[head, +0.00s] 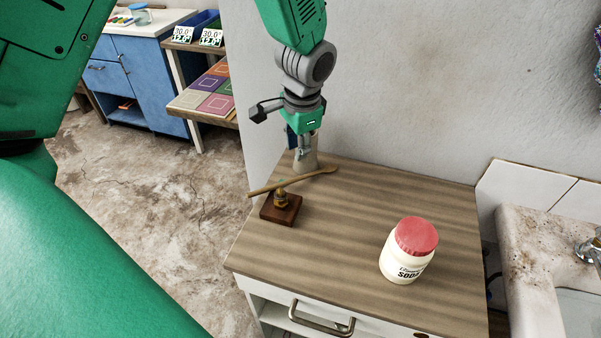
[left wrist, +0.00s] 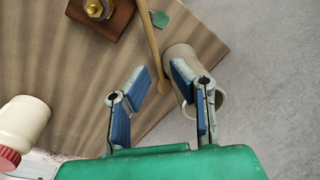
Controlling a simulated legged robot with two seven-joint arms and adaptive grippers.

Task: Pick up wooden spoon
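The wooden spoon (head: 300,181) lies across the back left part of the wood-topped cabinet, behind a brass fitting on a dark block. In the left wrist view, the spoon (left wrist: 150,45) runs down from the top edge, and its lower end shows between the two blue-padded fingers. My left gripper (head: 303,152) points down near the spoon's right end, by a beige mug (head: 304,164). In the left wrist view, the gripper (left wrist: 160,76) is open and empty, with its right finger partly over the mug (left wrist: 185,58). My right gripper does not show.
The dark block with the brass fitting (head: 281,208) stands close in front of the spoon. A white jar with a red lid (head: 409,250) stands at the front right. The middle of the cabinet top (head: 335,230) is clear. A wall rises behind; a stone trough (head: 530,255) is at right.

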